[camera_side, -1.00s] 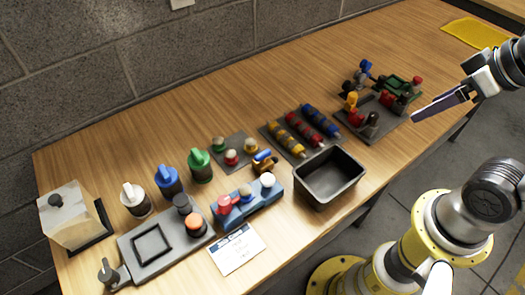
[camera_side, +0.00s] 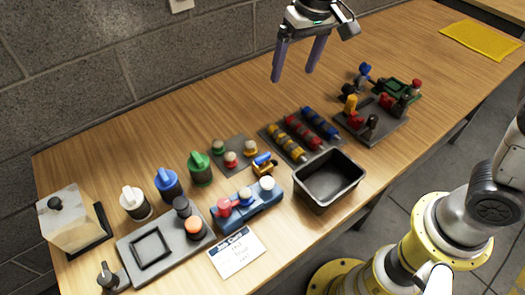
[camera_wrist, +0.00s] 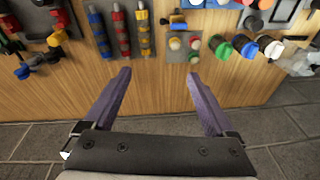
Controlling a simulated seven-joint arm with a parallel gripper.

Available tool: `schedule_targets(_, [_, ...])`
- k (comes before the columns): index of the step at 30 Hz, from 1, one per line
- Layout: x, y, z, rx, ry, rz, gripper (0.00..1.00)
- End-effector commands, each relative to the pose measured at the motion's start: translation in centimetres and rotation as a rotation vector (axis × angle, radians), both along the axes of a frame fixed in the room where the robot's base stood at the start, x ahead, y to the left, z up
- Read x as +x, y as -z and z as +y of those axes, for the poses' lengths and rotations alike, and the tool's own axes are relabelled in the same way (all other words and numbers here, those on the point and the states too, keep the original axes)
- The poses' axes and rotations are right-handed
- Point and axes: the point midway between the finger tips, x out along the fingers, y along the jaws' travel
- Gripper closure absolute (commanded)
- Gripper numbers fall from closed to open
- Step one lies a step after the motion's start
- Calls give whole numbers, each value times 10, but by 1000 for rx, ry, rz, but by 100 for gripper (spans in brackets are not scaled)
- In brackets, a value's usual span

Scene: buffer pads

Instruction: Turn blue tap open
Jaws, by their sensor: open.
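A small brass-coloured tap with a blue handle (camera_side: 264,163) sits near the middle of the table, between the dark bin and the pad with small round knobs. It also shows in the wrist view (camera_wrist: 178,21), near the top, right of centre; its exact handle angle is too small to tell. My gripper (camera_side: 293,76) is raised well above the table, apart from the tap, with its two purple fingers pointing down and spread. In the wrist view my gripper (camera_wrist: 158,76) is open, with nothing between the fingers.
A dark open bin (camera_side: 328,180) stands right of the tap. A blue block with knobs (camera_side: 246,205) is in front. A pad with yellow, red and blue rods (camera_side: 303,135) lies behind the bin. Green (camera_side: 200,168) and blue-topped (camera_side: 167,183) containers stand to the left.

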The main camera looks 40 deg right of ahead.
Motion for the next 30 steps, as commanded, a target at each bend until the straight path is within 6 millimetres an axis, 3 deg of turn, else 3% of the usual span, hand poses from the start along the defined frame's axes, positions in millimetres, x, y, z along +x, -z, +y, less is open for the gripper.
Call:
schedule_targets(3, [17, 39, 32, -24, -50, 73, 10])
schedule_targets(9, [20, 87, 61, -59, -108, 157, 10])
schedule_targets(17, [14, 111, 69, -71, -129, 182, 10])
schedule_targets(30, [14, 193, 68, -71, -128, 183, 10])
